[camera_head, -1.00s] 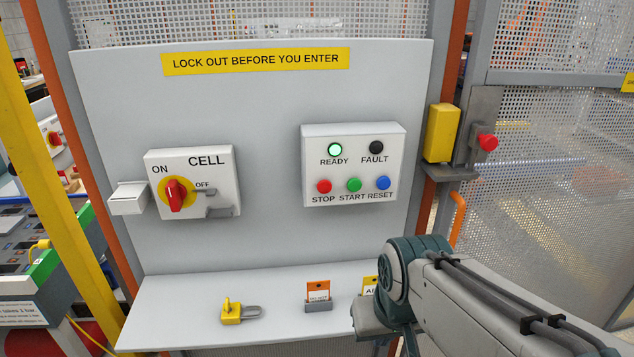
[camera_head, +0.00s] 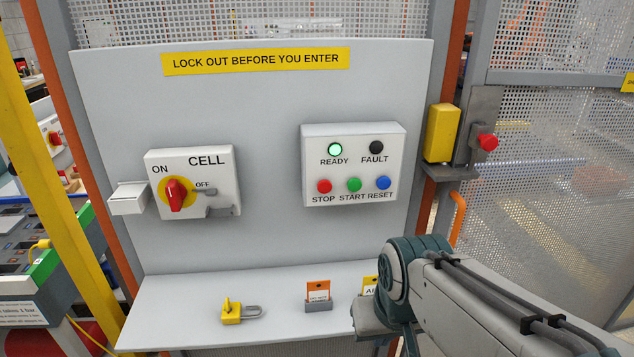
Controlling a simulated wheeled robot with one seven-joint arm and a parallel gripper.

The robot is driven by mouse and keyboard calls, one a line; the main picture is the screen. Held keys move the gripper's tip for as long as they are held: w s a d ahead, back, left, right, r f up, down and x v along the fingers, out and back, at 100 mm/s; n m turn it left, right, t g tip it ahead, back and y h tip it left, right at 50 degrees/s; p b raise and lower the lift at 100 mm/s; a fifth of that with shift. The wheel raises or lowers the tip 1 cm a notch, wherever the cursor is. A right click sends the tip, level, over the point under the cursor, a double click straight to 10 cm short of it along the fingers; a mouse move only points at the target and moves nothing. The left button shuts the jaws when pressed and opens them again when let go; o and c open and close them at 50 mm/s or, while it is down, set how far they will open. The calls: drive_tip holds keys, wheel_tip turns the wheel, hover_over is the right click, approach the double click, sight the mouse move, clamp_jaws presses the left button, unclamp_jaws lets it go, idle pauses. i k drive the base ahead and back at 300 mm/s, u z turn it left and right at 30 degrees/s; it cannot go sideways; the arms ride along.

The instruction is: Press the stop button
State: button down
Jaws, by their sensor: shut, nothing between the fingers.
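The red STOP button (camera_head: 324,186) is at the lower left of a white control box (camera_head: 354,166) on the grey panel. A green START button (camera_head: 354,184) and a blue RESET button (camera_head: 383,183) sit to its right. Above them the READY lamp (camera_head: 335,149) is lit green and the FAULT lamp (camera_head: 376,147) is dark. My arm shows at the lower right, below the box and apart from it. My gripper is not visible.
A CELL switch box (camera_head: 193,182) with a red handle is on the left of the panel. A yellow box (camera_head: 441,133) is right of the panel. The panel around the STOP button is clear.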

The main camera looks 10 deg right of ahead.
sight(324, 186)
drive_tip(key=z, duration=0.95)
drive_tip(key=k, duration=0.4)
drive_tip(key=z, duration=0.1)
